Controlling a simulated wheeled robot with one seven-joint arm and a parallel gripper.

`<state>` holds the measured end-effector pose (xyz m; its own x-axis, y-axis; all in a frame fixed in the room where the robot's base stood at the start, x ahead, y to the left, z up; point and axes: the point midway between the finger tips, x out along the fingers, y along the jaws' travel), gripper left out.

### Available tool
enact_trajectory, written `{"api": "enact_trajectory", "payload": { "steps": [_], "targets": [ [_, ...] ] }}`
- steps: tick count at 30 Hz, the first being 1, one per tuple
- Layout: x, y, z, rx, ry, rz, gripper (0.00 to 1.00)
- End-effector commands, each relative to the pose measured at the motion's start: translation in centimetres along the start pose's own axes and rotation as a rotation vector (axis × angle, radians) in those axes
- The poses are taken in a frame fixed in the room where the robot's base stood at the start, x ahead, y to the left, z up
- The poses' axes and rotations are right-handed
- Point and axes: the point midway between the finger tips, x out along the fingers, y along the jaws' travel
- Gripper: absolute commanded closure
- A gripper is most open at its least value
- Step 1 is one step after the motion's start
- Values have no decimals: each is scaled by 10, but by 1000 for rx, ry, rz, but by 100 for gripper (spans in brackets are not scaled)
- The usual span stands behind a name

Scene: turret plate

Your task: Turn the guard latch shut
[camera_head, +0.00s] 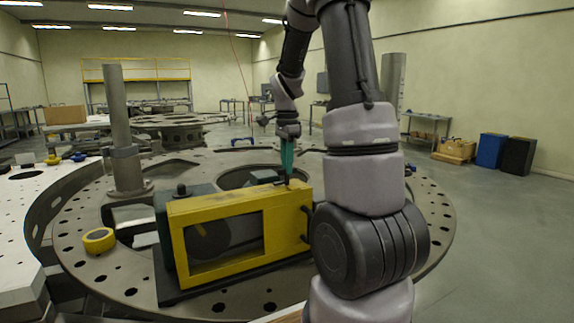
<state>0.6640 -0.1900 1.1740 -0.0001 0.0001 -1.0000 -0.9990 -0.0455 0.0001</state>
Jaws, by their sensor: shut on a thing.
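The yellow guard (177,245) is a box frame with a window, standing on a dark base on the round turret plate (110,285). A dark round part shows through its window. My gripper (287,178) has teal fingers and points down at the guard's top edge, near its right end. It is shut on a small dark piece there, which I take to be the guard latch (282,184). The fingers hide most of that piece, and its angle cannot be told. Dark hinges or handles (305,224) sit on the guard's right side.
A grey post (118,130) rises from the plate behind the guard on the left. A yellow tape roll (99,240) lies left of the guard. My own arm blocks the view on the right. Blue and black bins (491,150) stand far off at right.

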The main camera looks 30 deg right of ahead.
Motion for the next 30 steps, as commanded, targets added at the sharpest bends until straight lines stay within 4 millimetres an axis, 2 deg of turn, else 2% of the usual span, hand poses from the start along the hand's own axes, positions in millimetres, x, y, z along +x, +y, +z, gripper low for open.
{"api": "enact_trajectory", "payload": {
  "steps": [11, 30],
  "targets": [
    [0, 0, 0, -189, 0, -1, 100],
    [0, 0, -1, -790, 1, -1, 100]
  ]
}}
